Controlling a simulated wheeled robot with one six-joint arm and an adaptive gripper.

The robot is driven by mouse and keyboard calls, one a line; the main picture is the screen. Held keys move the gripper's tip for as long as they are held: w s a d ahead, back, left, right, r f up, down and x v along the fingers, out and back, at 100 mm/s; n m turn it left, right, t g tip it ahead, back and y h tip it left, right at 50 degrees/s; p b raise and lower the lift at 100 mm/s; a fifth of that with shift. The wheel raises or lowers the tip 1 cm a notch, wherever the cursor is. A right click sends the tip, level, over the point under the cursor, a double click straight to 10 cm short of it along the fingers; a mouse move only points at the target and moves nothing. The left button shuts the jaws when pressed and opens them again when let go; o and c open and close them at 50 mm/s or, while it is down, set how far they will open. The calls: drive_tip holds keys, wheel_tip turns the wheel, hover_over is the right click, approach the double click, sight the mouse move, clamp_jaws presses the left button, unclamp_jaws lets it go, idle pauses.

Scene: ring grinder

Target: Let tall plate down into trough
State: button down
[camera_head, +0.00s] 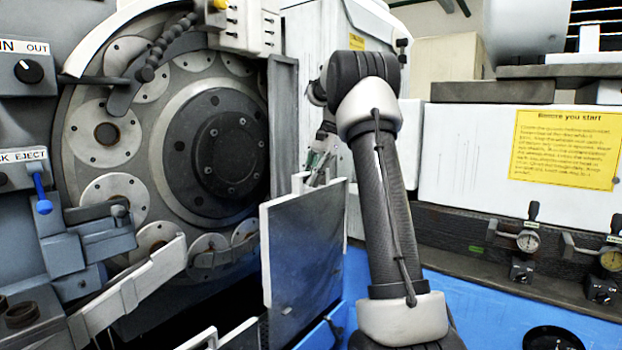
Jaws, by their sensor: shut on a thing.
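The tall plate (308,262) is a flat grey panel with a pale left edge, standing upright in the middle of the view. My gripper (315,175) is at the plate's top edge, partly hidden behind my arm, and is shut on the plate. A blue-walled opening (335,322) shows at the plate's lower right and may be the trough. The plate hides much of what is below and behind it, so I cannot tell whether its bottom edge is inside the trough.
The grinder's large round ring wheel (215,150) stands left of the plate, with pale guide rails (130,290) in front. A knob panel (28,70) is at far left. A yellow notice (565,150) and dial gauges (528,241) are at right, above a blue surface (470,310).

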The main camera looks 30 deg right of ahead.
sight(311, 190)
drive_tip(key=shift+f, duration=0.85)
idle(1.0)
drive_tip(key=shift+f, duration=1)
drive_tip(key=shift+f, duration=5.4)
drive_tip(key=shift+s+d, duration=0.1)
drive_tip(key=shift+s, duration=0.05)
